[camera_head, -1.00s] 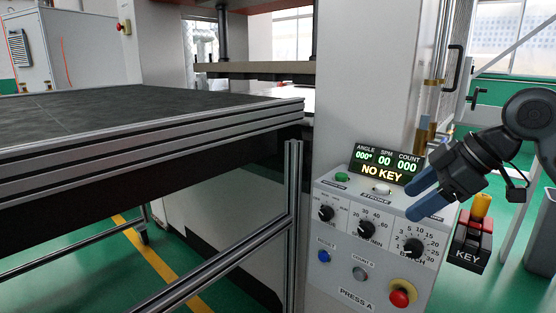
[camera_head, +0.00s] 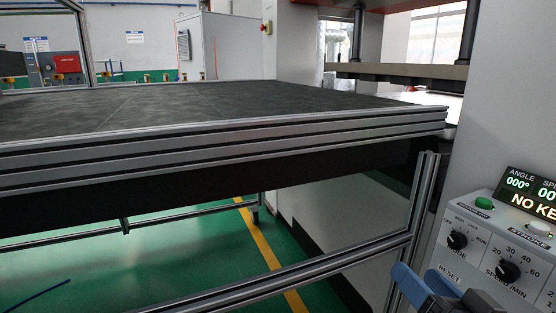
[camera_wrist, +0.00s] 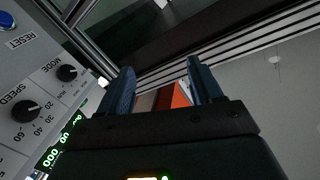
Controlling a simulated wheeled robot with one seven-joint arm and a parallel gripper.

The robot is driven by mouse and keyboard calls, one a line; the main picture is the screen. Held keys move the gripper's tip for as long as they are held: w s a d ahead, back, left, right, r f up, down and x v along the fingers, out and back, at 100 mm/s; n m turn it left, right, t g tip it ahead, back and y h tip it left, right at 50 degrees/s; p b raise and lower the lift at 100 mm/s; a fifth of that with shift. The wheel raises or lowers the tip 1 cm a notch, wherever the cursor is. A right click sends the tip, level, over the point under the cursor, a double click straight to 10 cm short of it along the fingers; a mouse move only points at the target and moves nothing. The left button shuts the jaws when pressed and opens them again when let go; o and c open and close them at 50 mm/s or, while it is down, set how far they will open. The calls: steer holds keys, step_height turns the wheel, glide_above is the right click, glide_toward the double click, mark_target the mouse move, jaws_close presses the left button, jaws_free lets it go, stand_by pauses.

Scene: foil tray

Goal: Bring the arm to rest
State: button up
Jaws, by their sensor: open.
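My gripper (camera_head: 420,282) is at the bottom right of the head view, low in front of the press control panel (camera_head: 478,262). It is partly cut off by the frame's lower edge. In the wrist view my gripper (camera_wrist: 160,75) shows two blue fingers spread apart with nothing held between them. An orange and white shape (camera_wrist: 180,95) shows beyond the gap; I cannot tell what it is. The panel with its knobs (camera_wrist: 38,105) fills the left of the wrist view. The display (camera_head: 530,194) reads "NO KE", cut off at the right edge.
A dark-topped table (camera_head: 200,112) with an aluminium frame spans the left and middle. Its upright post (camera_head: 420,205) stands close to my gripper. The press (camera_head: 400,72) is behind at right. Green floor with a yellow line (camera_head: 262,242) is open below the table.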

steer(key=s+a+f+m+g+h, duration=0.1)
steer(key=s+a+f+h, duration=0.1)
steer(key=s+f, duration=0.5)
steer(key=s+a+f+m+g+h, duration=0.15)
steer(key=s+f, duration=0.25)
steer(key=s, duration=0.7)
steer(key=s+d+r+n, duration=0.2)
steer(key=s+n, duration=0.3)
steer(key=s, duration=1.3)
steer(key=shift+d, duration=0.6)
